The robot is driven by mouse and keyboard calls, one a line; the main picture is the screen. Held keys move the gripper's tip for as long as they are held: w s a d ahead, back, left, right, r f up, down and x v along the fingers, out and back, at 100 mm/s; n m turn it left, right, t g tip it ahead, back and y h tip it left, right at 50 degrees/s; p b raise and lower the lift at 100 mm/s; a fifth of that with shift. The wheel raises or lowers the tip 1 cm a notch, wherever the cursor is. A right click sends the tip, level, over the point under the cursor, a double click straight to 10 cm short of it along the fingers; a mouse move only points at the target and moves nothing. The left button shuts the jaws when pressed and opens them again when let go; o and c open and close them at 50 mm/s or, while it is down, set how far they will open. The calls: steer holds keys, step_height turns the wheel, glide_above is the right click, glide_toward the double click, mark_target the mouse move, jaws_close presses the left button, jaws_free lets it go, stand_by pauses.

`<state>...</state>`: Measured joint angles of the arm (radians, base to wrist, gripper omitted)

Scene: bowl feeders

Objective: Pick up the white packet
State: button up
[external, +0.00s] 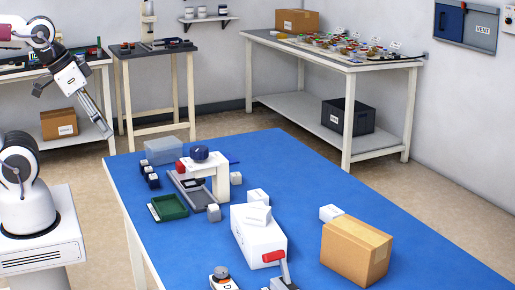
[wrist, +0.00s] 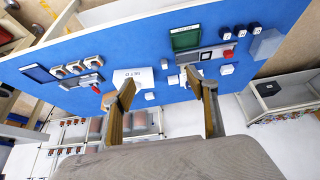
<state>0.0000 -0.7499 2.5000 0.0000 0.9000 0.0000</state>
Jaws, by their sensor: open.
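A small flat white piece that looks like the white packet (external: 257,216) lies tilted on top of a larger white box (external: 260,241) on the blue table. Other small white blocks are close by, so I cannot be sure which one is the packet. In the wrist view the white box (wrist: 133,75) shows beyond my left finger, and the packet cannot be clearly told apart. My gripper (wrist: 160,92) is open, its two fingers wide apart with nothing between them. In the external view my gripper (external: 102,125) is raised left of the table, well away from the white box.
A brown cardboard box (external: 356,250) stands right of the white box. A white block (external: 331,213) is behind it. A green tray (external: 168,207), a white press stand (external: 212,172) and a clear bin (external: 163,150) are at the table's far left. A red-handled device (external: 283,270) is in front.

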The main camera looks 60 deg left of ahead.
steer(key=shift+o, duration=0.4)
steer(key=shift+w, duration=0.1)
steer(key=w+a+n+t+y, duration=0.1)
steer(key=w+a+t+y, duration=0.1)
steer(key=w+a, duration=1)
steer(key=w+a+t+y, duration=0.2)
steer(key=w+a, duration=0.7)
steer(key=w, duration=0.8)
steer(key=w+a+f+t+h, duration=0.1)
steer(key=w+a+f+t, duration=0.1)
steer(key=w+a+f, duration=0.6)
steer(key=w+a+f+m+t+h, duration=0.1)
steer(key=a+f, duration=0.4)
steer(key=f, duration=0.7)
steer(key=shift+f+t+h, duration=0.3)
steer(key=shift+t+h, duration=0.2)
steer(key=shift+h, duration=0.5)
steer(key=shift+f, duration=0.15)
steer(key=shift+f, duration=2.8)
